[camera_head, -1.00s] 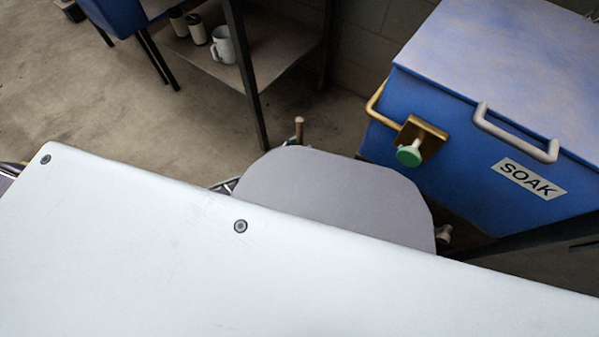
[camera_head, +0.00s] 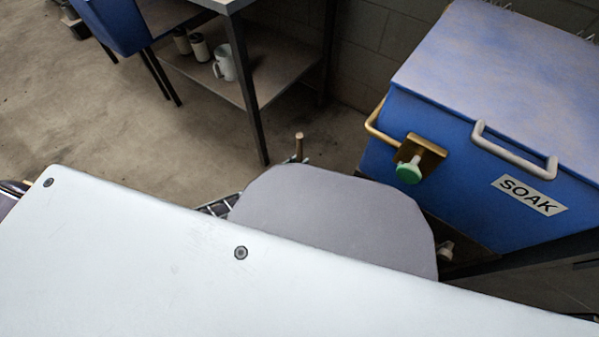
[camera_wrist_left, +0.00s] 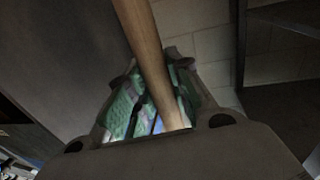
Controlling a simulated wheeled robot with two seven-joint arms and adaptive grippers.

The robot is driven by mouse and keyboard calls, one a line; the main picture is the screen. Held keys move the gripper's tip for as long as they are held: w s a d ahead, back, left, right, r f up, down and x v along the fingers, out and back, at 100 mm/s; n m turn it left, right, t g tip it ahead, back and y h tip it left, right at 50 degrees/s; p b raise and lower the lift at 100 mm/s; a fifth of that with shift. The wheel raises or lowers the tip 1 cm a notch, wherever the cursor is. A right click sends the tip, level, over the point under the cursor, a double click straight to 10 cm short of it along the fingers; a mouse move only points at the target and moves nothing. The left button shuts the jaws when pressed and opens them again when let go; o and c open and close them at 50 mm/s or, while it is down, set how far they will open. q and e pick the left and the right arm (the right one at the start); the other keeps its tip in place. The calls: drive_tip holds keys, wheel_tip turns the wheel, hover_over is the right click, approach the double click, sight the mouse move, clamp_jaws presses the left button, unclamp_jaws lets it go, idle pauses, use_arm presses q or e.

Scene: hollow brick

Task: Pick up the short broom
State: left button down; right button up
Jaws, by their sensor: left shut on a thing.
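A pale brown wooden handle, which looks like that of the short broom (camera_wrist_left: 146,42), runs through my left gripper (camera_wrist_left: 158,68) in the left wrist view. The gripper's fingers, with green pads, are shut around it. The handle extends up out of that picture, and its lower end is hidden behind the gripper body. No bristles show there. In the head view a short wooden stick end (camera_head: 299,144) stands up behind a grey rounded part of mine; it seems to be the same handle. My left gripper is mostly hidden there. My right gripper is not seen.
A blue box (camera_head: 468,165) labelled SOAK, with a grey handle and a green knob (camera_head: 408,173), stands at the right. A dark-legged table (camera_head: 243,95) with a lower shelf holds a white mug (camera_head: 224,62) and cans. Bare floor (camera_head: 110,125) lies at the left.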

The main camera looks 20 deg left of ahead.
sight(297, 149)
use_arm(q)
drive_tip(key=shift+r, duration=0.2)
drive_tip(key=shift+r+p, duration=0.85)
drive_tip(key=shift+r, duration=0.4)
drive_tip(key=shift+r+p, duration=1.95)
drive_tip(key=shift+r, duration=1.65)
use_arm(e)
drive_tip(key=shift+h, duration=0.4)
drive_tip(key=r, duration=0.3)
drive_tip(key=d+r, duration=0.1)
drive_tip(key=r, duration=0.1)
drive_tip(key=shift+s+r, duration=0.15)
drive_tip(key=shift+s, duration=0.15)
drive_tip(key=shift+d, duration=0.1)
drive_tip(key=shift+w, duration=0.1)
